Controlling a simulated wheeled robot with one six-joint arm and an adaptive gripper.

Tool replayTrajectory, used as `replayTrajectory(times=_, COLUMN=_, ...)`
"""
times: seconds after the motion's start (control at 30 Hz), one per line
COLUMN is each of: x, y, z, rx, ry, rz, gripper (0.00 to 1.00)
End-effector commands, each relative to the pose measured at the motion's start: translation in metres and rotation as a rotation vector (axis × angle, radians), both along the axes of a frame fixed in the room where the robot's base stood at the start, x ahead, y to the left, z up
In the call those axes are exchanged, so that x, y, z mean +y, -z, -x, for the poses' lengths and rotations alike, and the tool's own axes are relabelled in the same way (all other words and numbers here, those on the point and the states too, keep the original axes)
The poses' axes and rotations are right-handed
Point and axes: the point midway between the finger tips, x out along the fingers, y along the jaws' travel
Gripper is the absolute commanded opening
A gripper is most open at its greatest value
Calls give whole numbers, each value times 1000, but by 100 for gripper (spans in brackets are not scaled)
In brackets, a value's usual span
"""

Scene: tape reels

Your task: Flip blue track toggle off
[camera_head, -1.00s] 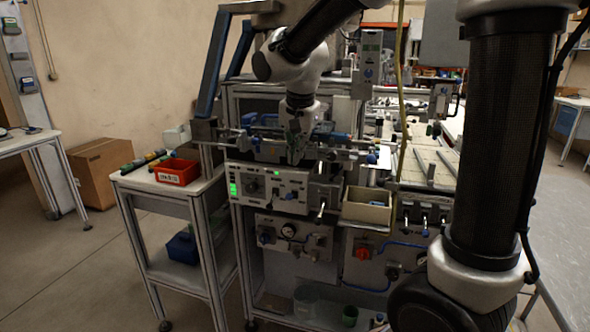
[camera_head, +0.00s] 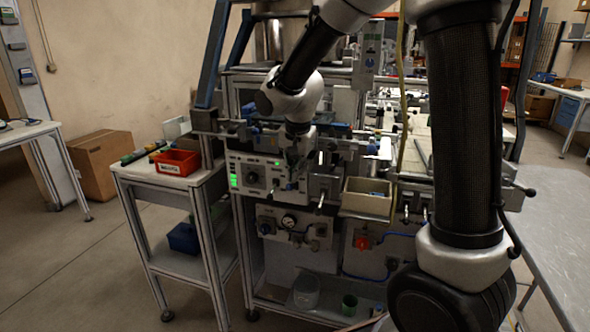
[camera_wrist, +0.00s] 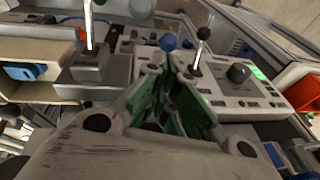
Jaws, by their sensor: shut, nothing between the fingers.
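A small toggle with a blue ball tip (camera_wrist: 168,42) shows in the wrist view, just beyond my fingertips. Whether the fingers touch it, I cannot tell. A second toggle with a black ball tip (camera_wrist: 203,33) stands to its right, beside the grey control panel (camera_wrist: 235,82) with its black knob. My gripper (camera_wrist: 172,68) is shut and empty, with green finger pads. In the head view my gripper (camera_head: 293,168) is low in front of the right part of the white control panel (camera_head: 252,180) with green lights. It hides part of that panel.
A red-orange bin (camera_head: 177,162) sits on the side cart at left. A beige open box (camera_head: 367,196) with something blue inside is right of the panel. A lever on a grey block (camera_wrist: 90,68) stands left of my gripper in the wrist view.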

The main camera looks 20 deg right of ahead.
Motion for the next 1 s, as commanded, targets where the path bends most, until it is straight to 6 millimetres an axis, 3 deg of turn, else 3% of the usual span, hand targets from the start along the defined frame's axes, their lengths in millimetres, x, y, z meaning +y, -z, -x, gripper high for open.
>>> replayTrajectory(times=1.0, x=7, y=8, z=10, rx=1, ry=-1, rz=0, gripper=0)
